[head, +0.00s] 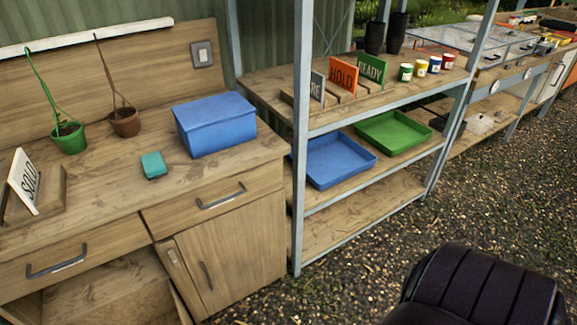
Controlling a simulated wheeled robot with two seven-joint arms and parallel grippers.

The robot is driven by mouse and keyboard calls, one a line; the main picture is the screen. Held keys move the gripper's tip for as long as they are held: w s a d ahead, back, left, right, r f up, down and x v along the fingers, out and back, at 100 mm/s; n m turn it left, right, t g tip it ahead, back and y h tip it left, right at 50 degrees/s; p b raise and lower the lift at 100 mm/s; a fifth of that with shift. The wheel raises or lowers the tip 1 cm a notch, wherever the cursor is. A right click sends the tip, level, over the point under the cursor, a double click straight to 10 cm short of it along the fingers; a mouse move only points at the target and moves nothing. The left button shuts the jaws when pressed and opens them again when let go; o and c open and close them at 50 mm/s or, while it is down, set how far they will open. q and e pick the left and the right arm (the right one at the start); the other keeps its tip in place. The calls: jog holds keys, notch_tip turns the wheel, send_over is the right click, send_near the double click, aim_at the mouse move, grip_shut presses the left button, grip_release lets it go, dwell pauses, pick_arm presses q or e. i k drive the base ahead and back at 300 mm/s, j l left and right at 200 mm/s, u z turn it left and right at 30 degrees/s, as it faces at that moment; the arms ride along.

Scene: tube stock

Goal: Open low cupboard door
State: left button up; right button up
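A low wooden cupboard door (232,250) with a dark upright handle (206,275) is in the front of the wooden bench, below the right drawer (215,205). It looks shut. A small light wooden piece (173,257) is at its upper left. To its left, below the left drawer (60,265), is an open space with a wooden board (105,290) inside. A narrow slanted wooden edge shows between this space and the door; I cannot tell what it belongs to. Neither gripper is in view.
On the bench top (110,185) are a blue box (215,125), a teal block (153,165), two potted plants and a SOLD sign (24,182). A metal-framed shelf unit (300,150) stands close on the right.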

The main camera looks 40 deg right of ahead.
aim_at(228, 256)
jog(key=z, duration=0.9)
jog(key=k+j+u, duration=0.1)
jog(key=j+u, duration=0.35)
jog(key=j, duration=0.2)
jog(key=k, duration=0.05)
